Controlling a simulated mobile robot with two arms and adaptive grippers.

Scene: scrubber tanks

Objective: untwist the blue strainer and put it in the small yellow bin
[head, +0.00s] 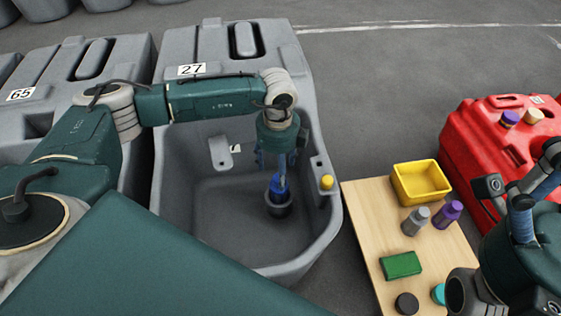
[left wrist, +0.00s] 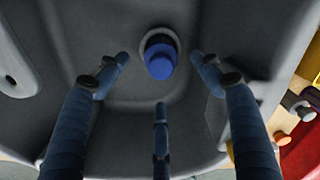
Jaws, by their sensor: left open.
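The blue strainer (head: 277,186) sits in a dark round socket (head: 278,205) on the floor of the grey tank numbered 27 (head: 325,215). In the left wrist view the strainer (left wrist: 160,62) shows as a blue round cap, just ahead of the fingertips. My left gripper (head: 277,166) points down inside the tank above the strainer. Its three fingers (left wrist: 160,84) are spread open around the strainer's line, with visible gaps and nothing held. The small yellow bin (head: 421,168) stands empty on the wooden board. My right gripper (head: 521,202) is partly visible at the right edge; its jaw state is unclear.
The wooden board (head: 366,222) also holds a grey bottle (head: 415,221), a purple bottle (head: 447,214), a green block (head: 400,265) and a black cap (head: 406,303). A red tank (head: 470,130) stands behind it. A yellow knob (head: 326,182) sits on the grey tank's rim.

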